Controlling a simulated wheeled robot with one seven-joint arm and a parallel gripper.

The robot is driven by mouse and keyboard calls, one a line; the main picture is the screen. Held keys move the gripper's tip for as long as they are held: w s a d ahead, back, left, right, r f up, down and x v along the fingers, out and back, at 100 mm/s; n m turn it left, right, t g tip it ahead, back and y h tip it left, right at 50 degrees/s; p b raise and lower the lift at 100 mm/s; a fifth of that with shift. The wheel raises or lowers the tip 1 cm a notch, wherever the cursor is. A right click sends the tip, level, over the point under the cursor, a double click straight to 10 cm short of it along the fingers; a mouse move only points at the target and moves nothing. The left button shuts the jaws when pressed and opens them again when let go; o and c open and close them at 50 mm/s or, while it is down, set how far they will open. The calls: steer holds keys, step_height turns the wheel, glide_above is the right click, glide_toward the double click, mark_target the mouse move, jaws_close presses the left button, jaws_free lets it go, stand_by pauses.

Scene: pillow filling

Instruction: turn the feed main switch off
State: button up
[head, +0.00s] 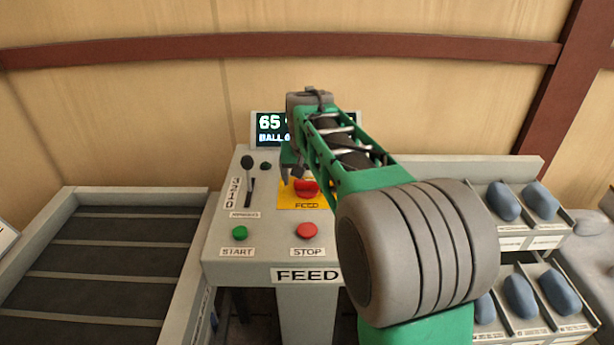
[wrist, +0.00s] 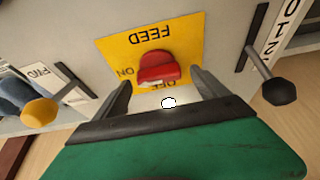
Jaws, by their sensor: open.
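The feed main switch (head: 306,187) is a red rotary knob on a yellow plate (head: 288,204) marked FEED, on the sloping grey console. I see no clear contact. In the head view my gripper (head: 291,168) hangs just above and behind the knob, partly hidden by my arm.
The console carries a green START button (head: 240,233), a red STOP button (head: 307,231), a black-knobbed lever (head: 247,163) and a display (head: 270,126). A conveyor (head: 110,260) lies left. Bins with blue pillow-like items (head: 504,202) stand right.

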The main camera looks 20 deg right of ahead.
steer(key=shift+c, duration=0.4)
steer(key=c, duration=1.3)
steer(key=shift+d+n, duration=0.1)
steer(key=shift+n, duration=0.2)
steer(key=n+y, duration=0.1)
steer(key=n, duration=0.2)
steer(key=shift+d+y, duration=0.15)
steer(key=shift+y, duration=0.15)
steer(key=n+y+p, duration=0.1)
steer(key=n, duration=0.4)
steer(key=shift+d+r+y+p, duration=0.1)
steer(key=shift+y+p, duration=0.3)
steer(key=n+y+p, duration=0.1)
steer(key=n+p, duration=0.3)
steer(key=n, duration=0.1)
steer(key=shift+g+y, duration=0.4)
steer(key=shift+w+d+n+g+y+p, duration=0.15)
steer(key=shift+n+g+p, duration=0.2)
steer(key=shift+n+p, duration=0.65)
steer(key=shift+a+n+g+y+p, duration=0.15)
steer(key=shift+n+g+p, duration=0.2)
steer(key=shift+n+p, duration=0.6)
steer(key=shift+d+n, duration=0.1)
steer(key=shift+n, duration=0.25)
